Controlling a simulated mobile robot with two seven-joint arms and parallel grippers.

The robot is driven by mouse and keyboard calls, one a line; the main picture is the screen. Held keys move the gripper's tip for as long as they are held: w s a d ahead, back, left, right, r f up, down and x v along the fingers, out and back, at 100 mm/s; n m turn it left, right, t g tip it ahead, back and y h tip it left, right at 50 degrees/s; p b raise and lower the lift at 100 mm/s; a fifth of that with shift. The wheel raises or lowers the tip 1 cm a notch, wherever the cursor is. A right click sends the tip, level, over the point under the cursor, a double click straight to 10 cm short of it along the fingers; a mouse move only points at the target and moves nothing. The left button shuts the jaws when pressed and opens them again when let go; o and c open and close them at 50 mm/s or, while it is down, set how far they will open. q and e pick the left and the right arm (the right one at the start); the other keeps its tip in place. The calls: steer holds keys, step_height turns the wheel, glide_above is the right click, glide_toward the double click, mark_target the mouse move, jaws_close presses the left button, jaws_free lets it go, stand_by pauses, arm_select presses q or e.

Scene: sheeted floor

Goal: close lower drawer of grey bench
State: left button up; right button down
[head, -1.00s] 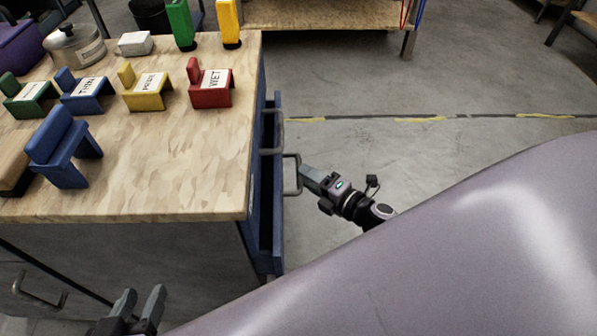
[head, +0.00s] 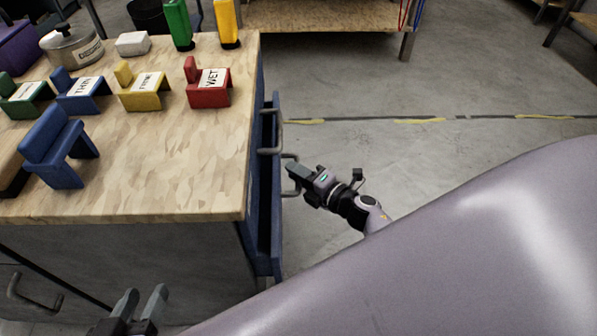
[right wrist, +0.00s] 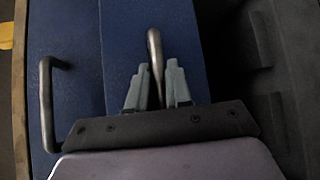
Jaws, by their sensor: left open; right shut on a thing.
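The grey bench (head: 120,255) has a wooden top, a grey side and blue drawer fronts. Its lower drawer (head: 276,245) stands out a little past the top's right edge. The lower drawer's front (right wrist: 125,75) also shows in the right wrist view, with a metal handle (right wrist: 155,50) pointing up. My right gripper (head: 293,172) is shut on this handle, which runs between its fingers (right wrist: 154,85). The upper drawer's handle (head: 270,142) is just beyond it and also shows at left in the wrist view (right wrist: 47,100). My left gripper (head: 140,300) is open and empty beside the bench's near side.
Another handle (head: 30,295) is at the lower left. The concrete floor (head: 440,165) right of the bench is clear. My grey arm covers the lower right.

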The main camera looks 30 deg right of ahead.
steer(key=a, duration=0.1)
steer(key=w+a, duration=0.1)
steer(key=a, duration=0.1)
steer(key=shift+w+a, duration=0.35)
steer(key=c, duration=1.2)
jaws_free()
steer(key=shift+w, duration=0.1)
steer(key=shift+o, duration=0.2)
